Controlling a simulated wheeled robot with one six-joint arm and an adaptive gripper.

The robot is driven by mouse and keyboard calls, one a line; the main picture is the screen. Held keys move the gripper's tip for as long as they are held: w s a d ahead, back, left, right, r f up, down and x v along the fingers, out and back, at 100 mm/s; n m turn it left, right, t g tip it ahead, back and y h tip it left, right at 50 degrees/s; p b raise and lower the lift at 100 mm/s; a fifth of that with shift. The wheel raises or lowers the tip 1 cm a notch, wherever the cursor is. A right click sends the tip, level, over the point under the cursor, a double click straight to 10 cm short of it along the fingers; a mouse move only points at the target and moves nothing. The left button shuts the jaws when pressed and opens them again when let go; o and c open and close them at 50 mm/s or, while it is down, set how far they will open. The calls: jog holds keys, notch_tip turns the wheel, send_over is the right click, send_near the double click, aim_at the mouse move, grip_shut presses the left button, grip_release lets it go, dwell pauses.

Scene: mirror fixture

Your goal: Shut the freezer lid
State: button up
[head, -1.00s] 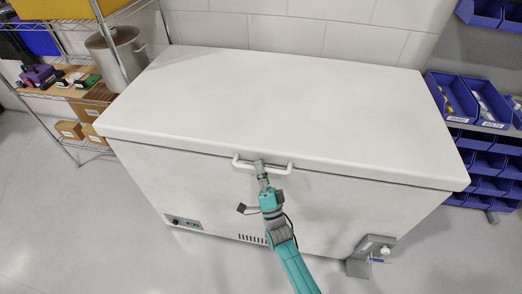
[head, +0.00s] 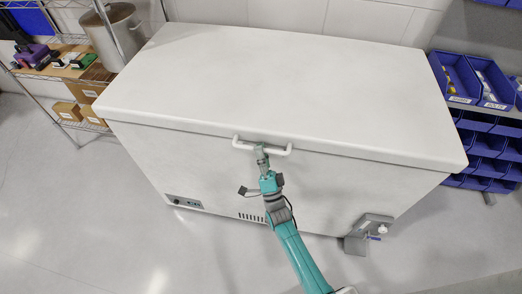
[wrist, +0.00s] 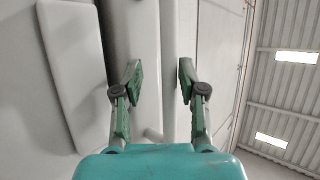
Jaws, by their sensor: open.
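The white freezer lid (head: 280,85) lies flat across the top of the white chest freezer (head: 150,160), with only a thin dark seam under its front edge in the head view. A white bar handle (head: 280,151) sticks out at the front of the lid. My gripper (head: 262,155) is at the middle of this handle. In the wrist view my gripper (wrist: 158,78) is open, its green-padded fingers spread on either side of pale bar-like surfaces. I cannot tell whether the fingers touch the handle.
A wire shelf (head: 60,75) with boxes and a metal pot (head: 118,38) stands left of the freezer. Blue bins (head: 470,80) stand on the right. A grey bracket (head: 368,232) is at the freezer's lower right front. The floor in front is mostly clear.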

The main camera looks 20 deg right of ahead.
jog(key=v, duration=1.2)
jog(key=shift+s, duration=0.1)
jog(key=s+r+n+g, duration=0.2)
jog(key=s+n+g, duration=0.1)
jog(key=s, duration=0.6)
jog(key=s+r+n+g+y, duration=0.1)
jog(key=s+n+g, duration=0.25)
jog(key=s, duration=0.55)
jog(key=s+r+n+g, duration=0.2)
jog(key=s+n, duration=0.2)
jog(key=s, duration=0.5)
jog(key=s+r+n+g, duration=0.3)
jog(key=s+r, duration=0.3)
jog(key=s, duration=0.1)
jog(key=shift+a+r, duration=0.35)
jog(key=shift+r, duration=0.05)
